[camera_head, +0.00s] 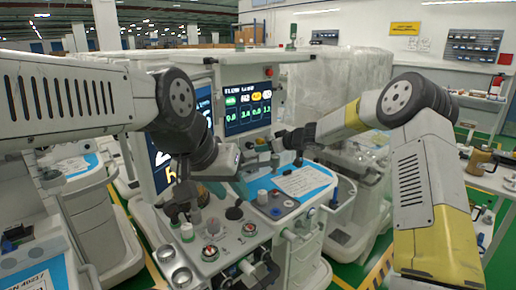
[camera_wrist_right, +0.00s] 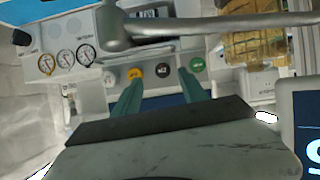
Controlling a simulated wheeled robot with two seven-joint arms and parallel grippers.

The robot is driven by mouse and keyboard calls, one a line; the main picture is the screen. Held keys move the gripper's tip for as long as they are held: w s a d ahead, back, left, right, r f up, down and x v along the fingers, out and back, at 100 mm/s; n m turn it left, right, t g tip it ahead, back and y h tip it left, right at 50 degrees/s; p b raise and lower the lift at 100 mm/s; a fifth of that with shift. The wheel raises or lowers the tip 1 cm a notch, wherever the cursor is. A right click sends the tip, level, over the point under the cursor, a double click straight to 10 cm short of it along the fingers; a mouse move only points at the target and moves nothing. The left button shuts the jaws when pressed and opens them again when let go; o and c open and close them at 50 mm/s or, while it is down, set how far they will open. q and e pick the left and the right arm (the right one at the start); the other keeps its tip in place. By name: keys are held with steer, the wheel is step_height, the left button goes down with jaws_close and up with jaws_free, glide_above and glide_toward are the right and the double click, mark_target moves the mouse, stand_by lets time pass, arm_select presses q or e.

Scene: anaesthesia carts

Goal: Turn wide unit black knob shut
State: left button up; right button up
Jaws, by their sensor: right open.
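In the right wrist view, a round black knob (camera_wrist_right: 163,70) sits on a pale panel between a yellow knob (camera_wrist_right: 135,73) and a green knob (camera_wrist_right: 197,64). My right gripper (camera_wrist_right: 158,82) is open, with its two teal fingers on either side of the black knob in the picture. I cannot tell whether they touch it. In the head view, the right gripper's dark body (camera_head: 300,138) is beside the cart's screen, and its fingertips are hard to make out. My left gripper (camera_head: 240,187) hangs over the cart's front worktop, its finger gap unclear.
A grey bar (camera_wrist_right: 200,25) crosses above the knobs in the wrist view. Several dial gauges (camera_wrist_right: 65,59) are at left and a yellow-brown block (camera_wrist_right: 255,45) at right. The cart's screen (camera_head: 248,105) stands behind its control worktop (camera_head: 215,238). A plastic-wrapped unit (camera_head: 345,80) stands at right.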

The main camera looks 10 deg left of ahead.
mark_target(252, 146)
steer(key=shift+a+r, duration=0.25)
steer(key=shift+r, duration=0.05)
steer(key=shift+w+a+m+y, duration=0.15)
steer(key=shift+a+m+y, duration=0.1)
steer(key=shift+m+y, duration=0.05)
steer(key=x, duration=0.7)
steer(key=shift+w+a+f, duration=0.1)
steer(key=shift+w, duration=0.05)
jaws_close()
